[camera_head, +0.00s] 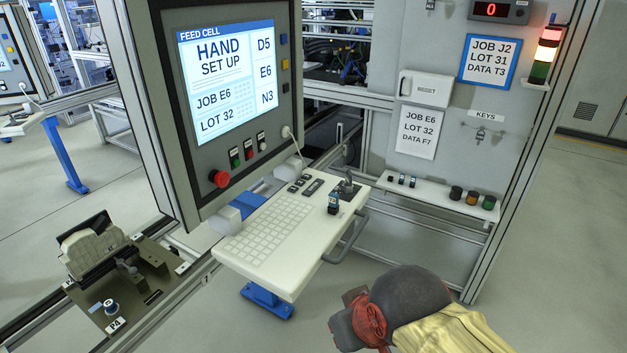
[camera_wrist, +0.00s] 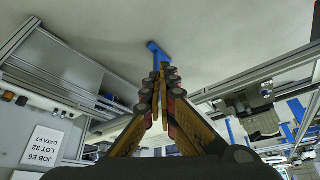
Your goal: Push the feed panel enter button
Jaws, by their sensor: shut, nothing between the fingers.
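The feed panel (camera_head: 197,172) is a grey upright box at the left of the head view, with a lit screen (camera_head: 230,80) headed FEED CELL. Below the screen are a red mushroom button (camera_head: 219,178) and small green (camera_head: 235,158), black (camera_head: 249,151) and white (camera_head: 262,142) buttons. Blue, yellow and dark buttons line its right edge. Their labels are too small to read, so I cannot tell which is enter. My gripper (camera_wrist: 162,72) is shut and empty in the wrist view. In the head view my arm is at the lower right, apart from the panel.
A white keyboard shelf (camera_head: 300,258) with a small joystick (camera_head: 346,186) juts out below the panel. A fixture (camera_head: 95,255) stands at lower left. A grey wall with a RESET box (camera_head: 426,89) and a parts shelf (camera_head: 440,195) is behind.

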